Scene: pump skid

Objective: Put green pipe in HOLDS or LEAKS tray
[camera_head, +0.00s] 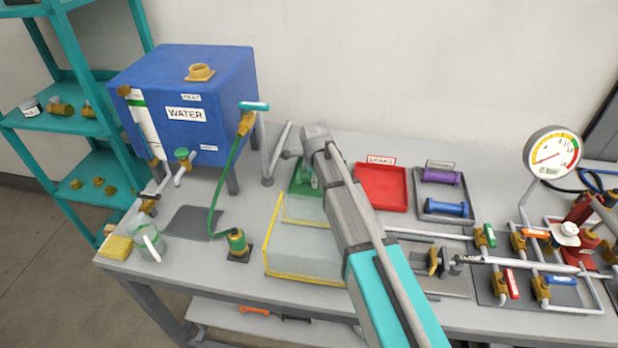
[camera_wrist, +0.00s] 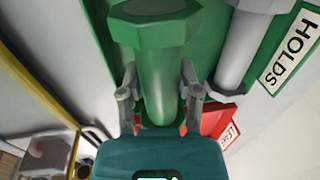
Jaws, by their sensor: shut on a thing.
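My gripper (camera_wrist: 160,78) is shut on the green pipe (camera_wrist: 158,50), with one finger on each side of it in the wrist view. The pipe has a wide hexagonal end. The green tray (camera_wrist: 98,22) with the HOLDS sign (camera_wrist: 290,50) lies behind the pipe there. I cannot tell whether the pipe touches the tray. In the head view, the green tray (camera_head: 298,188) is partly hidden by my arm. The red LEAKS tray (camera_head: 381,188) is empty, right of my arm; its corner also shows in the wrist view (camera_wrist: 215,122).
A grey tray (camera_head: 420,211) holds a purple pipe (camera_head: 441,177) and a blue pipe (camera_head: 446,209). A yellow-rimmed clear basin (camera_head: 300,262) stands in front of the green tray.

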